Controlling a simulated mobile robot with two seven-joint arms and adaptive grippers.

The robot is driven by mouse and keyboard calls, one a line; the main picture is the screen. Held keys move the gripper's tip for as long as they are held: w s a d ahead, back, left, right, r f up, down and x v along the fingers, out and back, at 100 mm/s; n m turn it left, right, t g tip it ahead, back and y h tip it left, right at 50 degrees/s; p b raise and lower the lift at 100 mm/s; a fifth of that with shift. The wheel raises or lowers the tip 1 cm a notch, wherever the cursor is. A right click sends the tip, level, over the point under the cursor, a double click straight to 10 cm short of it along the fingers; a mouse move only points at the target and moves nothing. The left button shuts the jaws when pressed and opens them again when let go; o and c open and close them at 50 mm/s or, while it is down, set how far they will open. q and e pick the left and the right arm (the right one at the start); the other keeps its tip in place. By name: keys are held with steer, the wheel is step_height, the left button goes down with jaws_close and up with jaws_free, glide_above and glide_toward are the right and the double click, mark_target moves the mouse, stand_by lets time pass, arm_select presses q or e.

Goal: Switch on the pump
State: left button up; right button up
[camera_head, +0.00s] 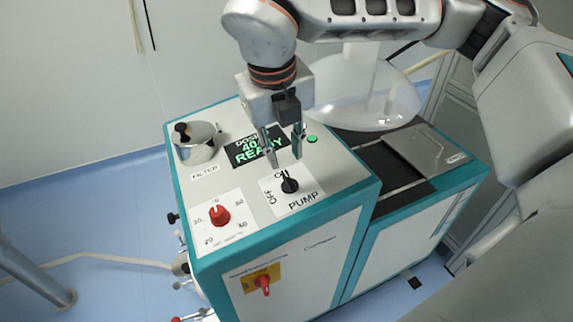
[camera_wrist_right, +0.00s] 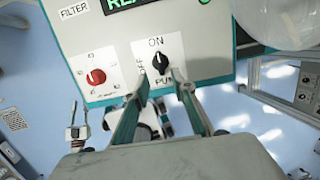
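The pump switch is a black rotary knob (camera_head: 289,185) on a white plate marked OFF, ON and PUMP, on the machine's top panel. The knob also shows in the right wrist view (camera_wrist_right: 160,63), just beyond the fingertips. I cannot tell for sure which mark it points to. My right gripper (camera_head: 284,150) hangs over the panel, between the display and the knob in the head view. Its two fingers are apart with nothing between them, and they also show in the right wrist view (camera_wrist_right: 158,82). My left gripper is in neither view.
The green-lettered display (camera_head: 258,149) reads READY. A red dial (camera_head: 219,215) and a metal filter pot (camera_head: 197,142) stand on the left of the panel. A clear dome (camera_head: 362,95) is behind on the right. A red switch (camera_head: 264,283) is on the front face.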

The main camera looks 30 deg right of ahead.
steer(key=shift+v, duration=1.8)
